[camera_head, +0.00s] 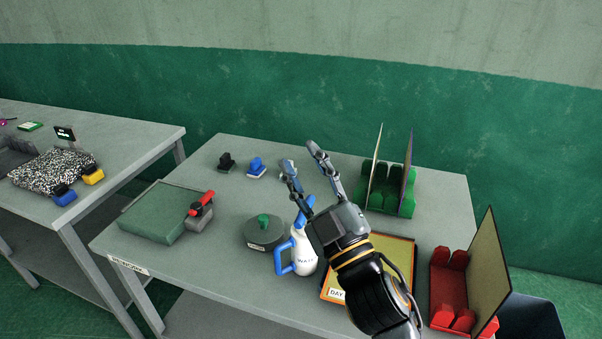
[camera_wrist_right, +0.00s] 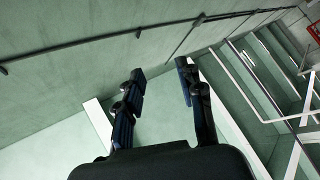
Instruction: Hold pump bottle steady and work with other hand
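The pump bottle (camera_head: 304,258) is white with a blue handle and blue top, and stands upright on the grey table. Part of its right side is hidden behind my right gripper and wrist. My right gripper (camera_head: 302,162) is above and in front of the bottle in the head view, its fingers pointing to the back of the table. Its fingers are spread. The right wrist view also shows the right gripper (camera_wrist_right: 161,70) open, with nothing between its fingers. I cannot tell whether it touches the bottle. My left gripper is in neither view.
A dark round pot with a green knob (camera_head: 264,232) stands left of the bottle. A green block (camera_head: 158,214) lies further left. A green rack (camera_head: 408,208) and a red rack (camera_head: 442,286) hold upright panels at the right.

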